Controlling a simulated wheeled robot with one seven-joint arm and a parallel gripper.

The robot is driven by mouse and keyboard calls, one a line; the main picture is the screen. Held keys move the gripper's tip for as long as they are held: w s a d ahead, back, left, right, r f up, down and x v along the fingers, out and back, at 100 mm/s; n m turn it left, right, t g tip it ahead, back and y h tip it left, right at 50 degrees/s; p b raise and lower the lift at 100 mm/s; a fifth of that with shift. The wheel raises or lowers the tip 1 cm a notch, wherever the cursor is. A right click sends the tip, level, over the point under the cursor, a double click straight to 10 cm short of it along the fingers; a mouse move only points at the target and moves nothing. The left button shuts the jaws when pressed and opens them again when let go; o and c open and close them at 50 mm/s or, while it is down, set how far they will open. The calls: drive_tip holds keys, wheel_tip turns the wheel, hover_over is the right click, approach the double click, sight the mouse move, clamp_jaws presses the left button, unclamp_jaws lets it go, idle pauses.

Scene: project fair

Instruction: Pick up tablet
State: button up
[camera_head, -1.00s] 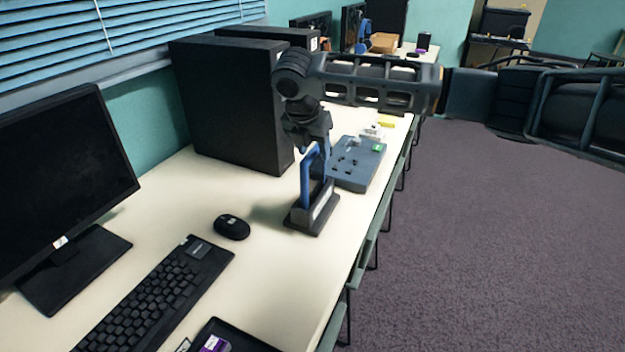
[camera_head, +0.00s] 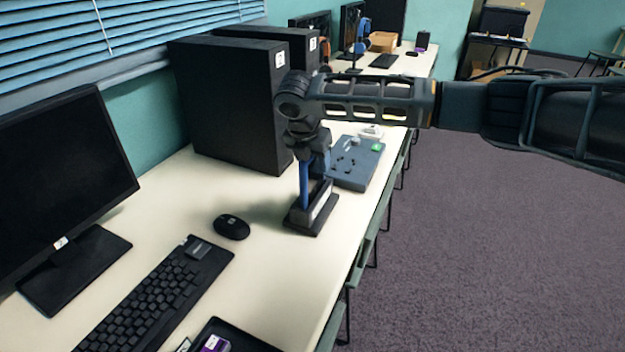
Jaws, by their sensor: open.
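A blue, upright thing that looks like the tablet (camera_head: 304,188) stands in a dark stand (camera_head: 312,222) near the table's right edge. Only a narrow part of it shows; its upper part is hidden by my gripper. My gripper (camera_head: 312,168) points down right over the tablet, with its fingers at the tablet's upper part. The jaws are open. I cannot tell whether the fingers touch the tablet or straddle it.
A black mouse (camera_head: 231,227), keyboard (camera_head: 160,295) and monitor (camera_head: 65,180) lie to the left. A black computer tower (camera_head: 225,105) stands behind. A grey-blue board (camera_head: 357,165) with small parts lies just beyond the stand. Open floor is to the right.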

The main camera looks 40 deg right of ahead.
drive_tip(key=shift+f, duration=0.1)
clamp_jaws()
idle(0.6)
idle(0.3)
